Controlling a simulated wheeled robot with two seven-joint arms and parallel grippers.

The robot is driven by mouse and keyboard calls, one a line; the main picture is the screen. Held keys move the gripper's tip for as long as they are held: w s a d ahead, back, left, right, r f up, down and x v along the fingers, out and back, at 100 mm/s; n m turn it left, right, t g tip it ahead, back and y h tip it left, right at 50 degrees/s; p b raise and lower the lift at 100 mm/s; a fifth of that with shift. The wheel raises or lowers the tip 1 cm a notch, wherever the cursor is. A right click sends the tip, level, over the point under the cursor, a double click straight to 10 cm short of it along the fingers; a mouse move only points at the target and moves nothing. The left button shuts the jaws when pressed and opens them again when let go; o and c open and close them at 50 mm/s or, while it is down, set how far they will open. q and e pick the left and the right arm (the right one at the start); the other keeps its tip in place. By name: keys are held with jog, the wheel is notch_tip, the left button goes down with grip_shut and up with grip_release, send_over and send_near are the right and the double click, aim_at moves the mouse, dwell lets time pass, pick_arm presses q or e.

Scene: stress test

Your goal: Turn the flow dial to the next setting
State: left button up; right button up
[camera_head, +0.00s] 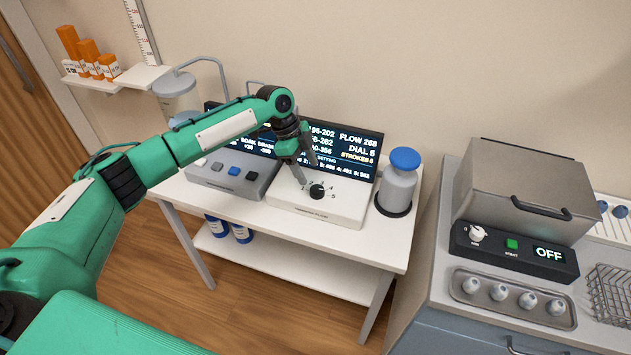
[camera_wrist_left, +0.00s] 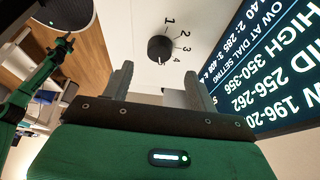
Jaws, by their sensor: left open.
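The flow dial (camera_head: 317,191) is a small black round knob on the white top of a flow unit (camera_head: 330,213), ringed by numbers. The display (camera_head: 345,145) behind shows flow and dial readings, partly hidden by my arm. A dark arm end, seemingly my right gripper (camera_wrist_left: 62,46), shows small at far left.
A grey button box (camera_head: 232,176) stands left of the flow unit. A grey bottle with a blue cap (camera_head: 399,183) stands close on its right. A second counter at right holds a metal box (camera_head: 520,190) and a panel reading OFF (camera_head: 515,250). The wall is close behind.

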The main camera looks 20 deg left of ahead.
aim_at(317, 189)
pick_arm(q)
jog(key=p+x, duration=0.1)
jog(key=x, duration=0.4)
jog(key=shift+d+f, duration=0.1)
jog(key=shift+f, duration=0.2)
jog(key=shift+d+f, duration=0.15)
jog(key=shift+f, duration=0.35)
jog(key=shift+s, duration=0.1)
jog(key=c, duration=1)
pick_arm(e)
jog(key=shift+w+a+r, duration=0.1)
jog(key=shift+w+r, duration=0.3)
jog(key=shift+w, duration=0.2)
jog(key=shift+w+a+r, duration=0.1)
jog(key=shift+w+r, duration=0.25)
jog(key=shift+w, duration=0.25)
